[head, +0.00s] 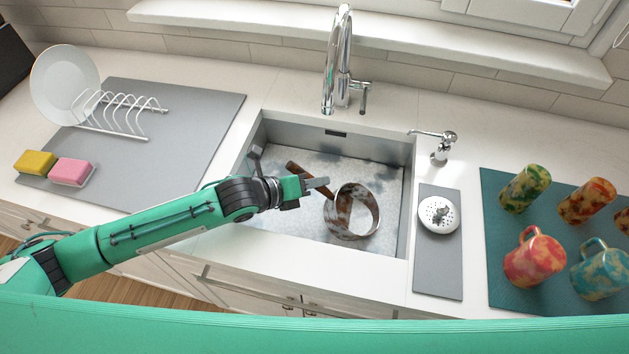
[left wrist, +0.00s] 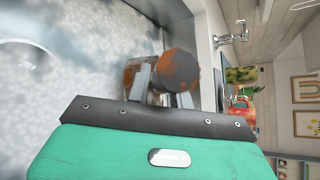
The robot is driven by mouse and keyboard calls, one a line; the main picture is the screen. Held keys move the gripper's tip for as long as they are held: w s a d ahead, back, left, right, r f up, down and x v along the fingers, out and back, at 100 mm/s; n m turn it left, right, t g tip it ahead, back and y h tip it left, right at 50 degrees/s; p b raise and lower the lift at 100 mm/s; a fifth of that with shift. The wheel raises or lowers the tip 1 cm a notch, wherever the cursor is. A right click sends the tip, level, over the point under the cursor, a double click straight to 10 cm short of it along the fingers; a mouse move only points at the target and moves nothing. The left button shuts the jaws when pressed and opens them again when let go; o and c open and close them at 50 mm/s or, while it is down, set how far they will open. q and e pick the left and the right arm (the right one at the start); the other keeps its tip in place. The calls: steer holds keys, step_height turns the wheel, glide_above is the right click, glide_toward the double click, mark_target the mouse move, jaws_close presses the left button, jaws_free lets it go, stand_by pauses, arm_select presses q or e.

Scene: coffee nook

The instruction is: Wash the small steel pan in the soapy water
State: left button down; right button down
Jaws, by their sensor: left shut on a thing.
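The small steel pan (head: 337,213) is in the sink, tilted with its open side toward the right. Brown stains show on its wall, and its brown handle (head: 298,169) points up and left. My left gripper (head: 322,184) reaches over the sink's front left and is shut on the pan near the handle side; the exact grip spot is partly hidden. In the left wrist view, the stained pan (left wrist: 182,68) shows between and beyond the fingers. Cloudy greyish soapy water (head: 285,222) covers the sink floor around it. My right gripper is not in view.
A chrome tap (head: 341,60) stands behind the sink (head: 409,185). A soap dispenser (head: 439,150) and a white scrubber holder (head: 439,215) are to the right, then several mugs on a teal mat (head: 500,270). At left are a dish rack (head: 120,115) and sponges (head: 71,172).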

arm_select(q)
steer(key=shift+a, duration=1.95)
steer(key=shift+d+p, duration=0.45)
steer(key=shift+d, duration=1.55)
steer(key=shift+p, duration=0.7)
steer(key=shift+r, duration=0.2)
steer(key=shift+r+p, duration=3.7)
steer(key=shift+r, duration=0.15)
